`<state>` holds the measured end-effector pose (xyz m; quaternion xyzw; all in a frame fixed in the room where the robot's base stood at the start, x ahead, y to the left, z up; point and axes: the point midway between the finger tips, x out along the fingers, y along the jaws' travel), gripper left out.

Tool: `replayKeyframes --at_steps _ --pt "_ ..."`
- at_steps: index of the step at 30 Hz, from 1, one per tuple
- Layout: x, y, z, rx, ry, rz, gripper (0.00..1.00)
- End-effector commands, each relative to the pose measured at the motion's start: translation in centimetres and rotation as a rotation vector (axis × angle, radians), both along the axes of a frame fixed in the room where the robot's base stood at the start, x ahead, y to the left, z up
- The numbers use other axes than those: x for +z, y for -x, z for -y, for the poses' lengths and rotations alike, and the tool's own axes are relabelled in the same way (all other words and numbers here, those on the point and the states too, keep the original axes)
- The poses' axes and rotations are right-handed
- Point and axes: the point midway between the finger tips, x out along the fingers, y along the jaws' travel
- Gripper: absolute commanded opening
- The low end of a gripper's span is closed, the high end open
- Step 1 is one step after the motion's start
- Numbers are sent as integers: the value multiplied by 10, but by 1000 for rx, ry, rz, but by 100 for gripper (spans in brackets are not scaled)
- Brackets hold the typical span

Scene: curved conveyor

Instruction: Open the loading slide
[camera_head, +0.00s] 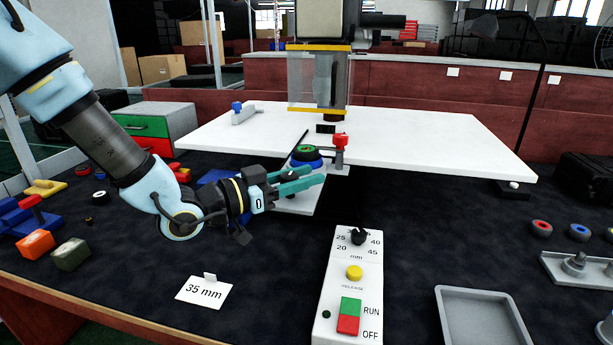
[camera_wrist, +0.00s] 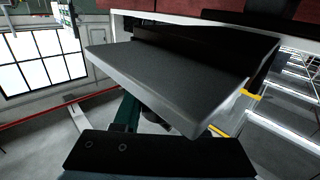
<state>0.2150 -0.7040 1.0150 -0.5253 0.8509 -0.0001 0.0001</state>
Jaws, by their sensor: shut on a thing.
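The loading slide seems to be the light grey plate (camera_head: 303,208) under the front edge of the white table. A green-and-black roller on a blue ring (camera_head: 306,154) stands above it, just behind my fingers. My gripper (camera_head: 313,176) has teal fingers reaching right across the front of the slide. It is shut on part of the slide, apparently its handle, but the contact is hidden. In the wrist view a dark grey slab (camera_wrist: 180,75) fills the middle, and I cannot tell which part it is. A red knob (camera_head: 340,140) stands on a post just right of the fingers.
A control box (camera_head: 350,275) with a dial, yellow button and RUN/OFF switch stands front right of my gripper. A "35 mm" card (camera_head: 204,291) lies front left. A grey tray (camera_head: 480,292) is at right. Dark mat is clear between card and box.

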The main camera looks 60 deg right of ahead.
Motion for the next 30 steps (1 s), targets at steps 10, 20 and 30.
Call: replayKeyframes --at_steps 10,20,30 --pt "0 1 -6 1 -1 0 0" --pt "0 1 -5 1 -1 0 53" --pt "0 2 -5 0 0 0 71"
